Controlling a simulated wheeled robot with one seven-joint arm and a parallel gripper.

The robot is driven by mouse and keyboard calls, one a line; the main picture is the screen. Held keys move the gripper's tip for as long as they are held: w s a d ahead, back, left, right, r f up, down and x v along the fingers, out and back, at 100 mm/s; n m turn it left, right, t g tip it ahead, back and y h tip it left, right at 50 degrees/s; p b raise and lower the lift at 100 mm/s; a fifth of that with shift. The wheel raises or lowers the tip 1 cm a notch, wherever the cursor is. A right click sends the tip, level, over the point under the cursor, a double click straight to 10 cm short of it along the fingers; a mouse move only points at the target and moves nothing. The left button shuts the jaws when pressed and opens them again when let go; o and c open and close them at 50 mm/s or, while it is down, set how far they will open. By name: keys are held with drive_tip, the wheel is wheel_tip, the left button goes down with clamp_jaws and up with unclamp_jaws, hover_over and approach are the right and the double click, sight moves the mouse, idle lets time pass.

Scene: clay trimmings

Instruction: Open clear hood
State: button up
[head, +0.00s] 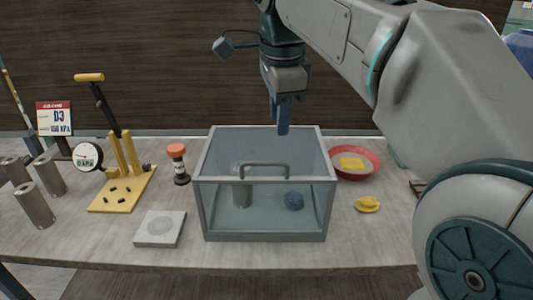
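The clear hood (225,215) is a see-through box with grey edges, standing in the middle of the table. A grey bar handle (264,164) runs across the upper part of its front. A metal cylinder (242,192) and a dark blue lump (294,201) show through its walls. The hood looks closed. My gripper (283,130) points down above the hood's back right part, behind the handle in the picture. Its blue fingers look close together, but I cannot tell whether there is a gap. Nothing is seen held in it.
Left are metal cylinders (35,205), a yellow press stand (122,190), a gauge (87,157), an orange-capped bottle (179,165) and a grey square slab (160,228). Right are a red bowl (370,172) and a yellow lump (367,205). The table's front strip (270,255) is clear.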

sight(268, 164)
drive_tip(key=w+f+m+b, duration=0.1)
drive_tip(key=f, duration=0.2)
drive_tip(key=w+a+f+b, duration=0.1)
drive_tip(key=f, duration=0.3)
drive_tip(key=w+a+f+m+b, duration=0.1)
drive_tip(key=f, duration=0.3)
drive_tip(key=shift+w+m, duration=0.15)
drive_tip(key=shift+m, duration=0.15)
clamp_jaws()
